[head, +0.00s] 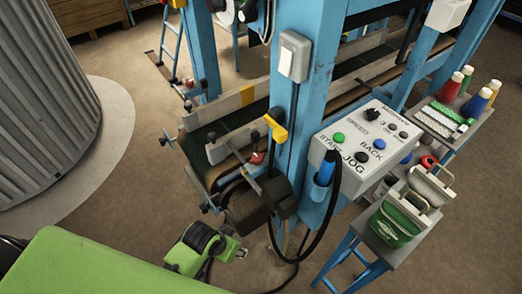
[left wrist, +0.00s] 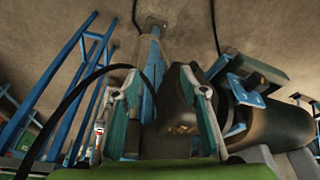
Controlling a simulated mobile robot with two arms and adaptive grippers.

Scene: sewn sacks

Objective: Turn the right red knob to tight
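A small red knob (head: 257,158) sits on the near right end of the conveyor, just left of the yellow handle (head: 275,128). Another small red knob (head: 188,84) shows farther back at the left. I cannot tell how tight either is. My left gripper (head: 238,252) is low in front of the machine, below and apart from the right knob; its fingers are hard to make out there. In the left wrist view my left gripper (left wrist: 160,78) has its two fingers spread with nothing visibly gripped. No red knob is clearly seen in that view. My right gripper is not in view.
A brown motor (head: 262,205) hangs beneath the knob; it also shows in the left wrist view (left wrist: 265,128). A control box (head: 365,140) and black cable (head: 331,215) are at the right. A blue stand (head: 345,248) carries a green-fronted container. Floor is clear at the left.

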